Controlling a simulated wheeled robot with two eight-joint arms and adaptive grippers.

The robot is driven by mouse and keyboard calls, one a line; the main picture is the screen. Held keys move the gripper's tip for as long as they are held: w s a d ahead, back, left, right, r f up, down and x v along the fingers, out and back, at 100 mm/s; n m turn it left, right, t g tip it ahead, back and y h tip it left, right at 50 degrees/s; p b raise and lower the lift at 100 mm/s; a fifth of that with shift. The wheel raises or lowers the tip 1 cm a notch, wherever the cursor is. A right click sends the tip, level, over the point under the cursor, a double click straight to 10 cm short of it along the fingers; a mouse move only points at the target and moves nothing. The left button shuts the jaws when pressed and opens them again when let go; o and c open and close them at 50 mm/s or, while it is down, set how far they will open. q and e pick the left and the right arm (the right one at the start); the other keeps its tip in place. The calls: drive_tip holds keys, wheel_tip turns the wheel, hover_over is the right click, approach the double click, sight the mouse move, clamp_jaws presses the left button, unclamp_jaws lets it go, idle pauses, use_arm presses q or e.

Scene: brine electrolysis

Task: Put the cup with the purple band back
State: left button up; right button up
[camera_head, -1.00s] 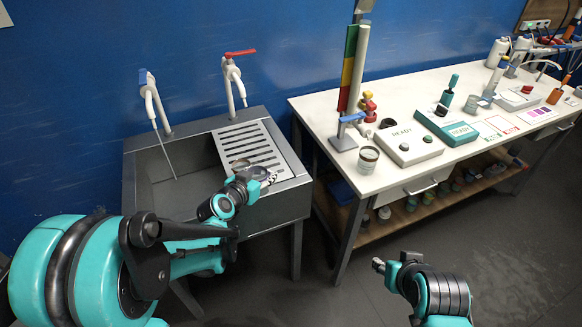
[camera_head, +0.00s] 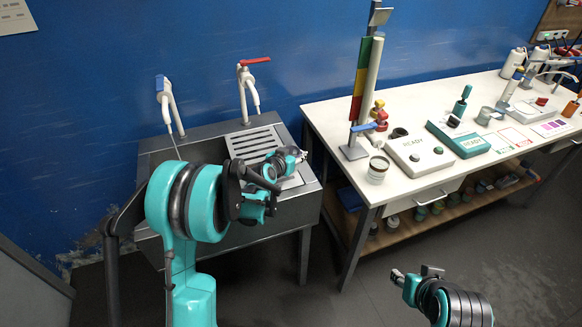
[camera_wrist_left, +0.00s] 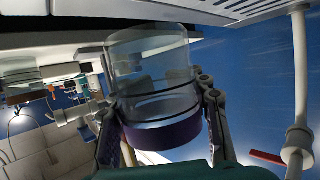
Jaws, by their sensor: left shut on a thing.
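The cup with the purple band (camera_wrist_left: 155,85) is a clear cup, held between the fingers of my left gripper (camera_wrist_left: 160,98) in the left wrist view. Its purple band (camera_wrist_left: 165,132) is at the end toward the bottom of that picture. In the head view my left gripper (camera_head: 297,157) is over the right edge of the sink unit, by the slotted drainboard (camera_head: 253,141). The cup is too small and too covered there to make out well. My right gripper (camera_head: 398,277) is in front of the table over the floor; its finger opening is not clear.
The sink unit (camera_head: 312,186) has two taps, one blue-handled (camera_head: 160,83) and one red-handled (camera_head: 256,61). The white table (camera_head: 340,113) stands to the right with a gap between. A glass cup (camera_head: 377,170), a stand (camera_head: 354,150) and a READY device (camera_head: 413,152) are near its left end.

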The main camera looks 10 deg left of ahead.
use_arm(q)
drive_tip(key=shift+s+a+f, duration=0.15)
drive_tip(key=shift+a+f, duration=0.35)
drive_tip(key=shift+a, duration=0.2)
drive_tip(key=shift+f+b, duration=1)
drive_tip(key=shift+f, duration=0.9)
drive_tip(key=shift+f, duration=0.15)
drive_tip(key=o, duration=1.5)
